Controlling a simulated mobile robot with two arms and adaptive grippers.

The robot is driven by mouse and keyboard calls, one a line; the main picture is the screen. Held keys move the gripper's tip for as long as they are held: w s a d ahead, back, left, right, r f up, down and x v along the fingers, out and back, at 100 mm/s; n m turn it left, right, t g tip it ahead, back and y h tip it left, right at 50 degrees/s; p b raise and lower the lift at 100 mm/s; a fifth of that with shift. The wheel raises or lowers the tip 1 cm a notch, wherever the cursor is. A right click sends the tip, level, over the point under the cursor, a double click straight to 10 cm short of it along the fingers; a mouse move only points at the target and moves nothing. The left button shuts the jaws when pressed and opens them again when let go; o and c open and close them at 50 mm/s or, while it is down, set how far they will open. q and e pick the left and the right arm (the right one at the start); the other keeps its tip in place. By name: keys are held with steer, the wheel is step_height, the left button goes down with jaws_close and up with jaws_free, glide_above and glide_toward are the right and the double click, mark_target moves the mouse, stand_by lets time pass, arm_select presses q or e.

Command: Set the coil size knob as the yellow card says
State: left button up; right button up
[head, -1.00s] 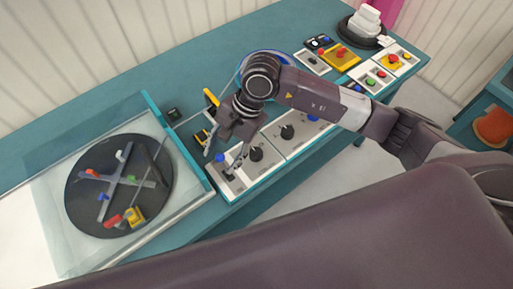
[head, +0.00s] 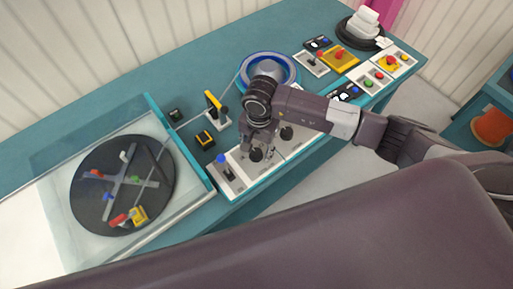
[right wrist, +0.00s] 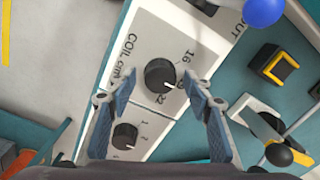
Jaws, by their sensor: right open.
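The coil size knob (right wrist: 160,76) is a round black knob on a white panel marked "COIL cm" in the right wrist view. Numbers including 16 and 22 are printed around it; which one it points to I cannot tell for sure. In the head view the knob (head: 256,155) is at my right gripper's tips. My right gripper (head: 257,152) points down over it, open; in the right wrist view its fingers (right wrist: 160,80) stand either side of the knob, apart from it as far as I can see. I cannot pick out a readable yellow card. My left gripper is not in view.
A second black knob (right wrist: 125,135) sits beside the coil knob. A panel with a blue-balled lever (head: 225,170) is at the left. A turntable (head: 122,185) stands behind clear guards, and a blue-rimmed reel (head: 268,70) lies behind my right arm.

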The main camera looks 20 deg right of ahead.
steer(key=c, duration=1.2)
steer(key=shift+o, duration=0.2)
